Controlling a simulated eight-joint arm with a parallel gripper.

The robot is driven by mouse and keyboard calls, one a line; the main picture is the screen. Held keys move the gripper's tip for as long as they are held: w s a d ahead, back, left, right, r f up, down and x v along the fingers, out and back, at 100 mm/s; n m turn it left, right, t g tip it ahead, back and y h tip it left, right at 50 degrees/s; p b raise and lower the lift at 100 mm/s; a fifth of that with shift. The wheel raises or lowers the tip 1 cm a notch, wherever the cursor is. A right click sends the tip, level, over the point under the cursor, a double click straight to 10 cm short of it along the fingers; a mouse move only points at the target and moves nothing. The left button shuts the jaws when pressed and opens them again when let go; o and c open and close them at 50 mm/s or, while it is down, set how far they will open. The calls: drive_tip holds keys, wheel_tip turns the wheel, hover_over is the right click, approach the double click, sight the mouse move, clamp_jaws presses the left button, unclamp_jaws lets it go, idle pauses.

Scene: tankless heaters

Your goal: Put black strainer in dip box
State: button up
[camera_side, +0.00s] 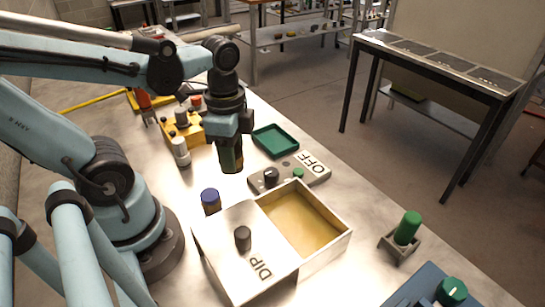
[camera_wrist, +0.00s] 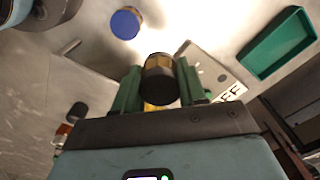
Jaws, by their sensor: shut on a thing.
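My gripper (camera_side: 231,158) points down over the table, above and behind the dip box. Its green fingers also show in the wrist view (camera_wrist: 158,88). They are shut on the black strainer (camera_wrist: 160,88), a dark cylinder with a brass-coloured band, held clear of the table. In the side view the fingers mostly hide it. The dip box (camera_side: 325,257) is a pale rectangular box. Its right part is open and shows a yellowish inside. A pale lid (camera_side: 222,257) marked DIP, with a black knob (camera_side: 243,239), covers the left part.
A blue-capped jar (camera_side: 210,200) stands beside the box. A grey OFF panel (camera_side: 313,172) with knobs and a green tray (camera_side: 276,141) lie behind it. A green cylinder in a holder (camera_side: 407,228) stands to the right. A yellow block (camera_side: 190,134) and a white-topped bottle (camera_side: 181,152) are at the back left.

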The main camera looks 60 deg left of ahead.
sight(237, 155)
drive_tip(key=d, duration=0.1)
drive_tip(key=d+r, duration=0.1)
drive_tip(key=d, duration=0.1)
drive_tip(key=shift+s+r, duration=0.1)
drive_tip(key=shift+r, duration=0.2)
drive_tip(key=w+d+m, duration=0.1)
drive_tip(key=d+m, duration=0.1)
drive_tip(key=w+d+m, duration=0.2)
drive_tip(key=d, duration=0.1)
drive_tip(key=shift+w, duration=0.2)
drive_tip(key=w+d+f+m, duration=0.2)
drive_tip(key=w+d+m, duration=0.1)
drive_tip(key=d+m, duration=0.3)
drive_tip(key=shift+n, duration=0.5)
drive_tip(key=shift+s+d+f, duration=0.1)
drive_tip(key=shift+d+f, duration=0.1)
drive_tip(key=shift+f, duration=0.9)
drive_tip(key=shift+s+d+f, duration=0.1)
drive_tip(key=shift+d+f, duration=0.15)
drive_tip(key=shift+f, duration=0.8)
drive_tip(key=shift+d+f, duration=0.2)
drive_tip(key=shift+f, duration=0.9)
drive_tip(key=shift+f, duration=0.55)
drive_tip(key=o, duration=1.2)
drive_tip(key=shift+c, duration=0.2)
drive_tip(key=shift+w+r, duration=0.1)
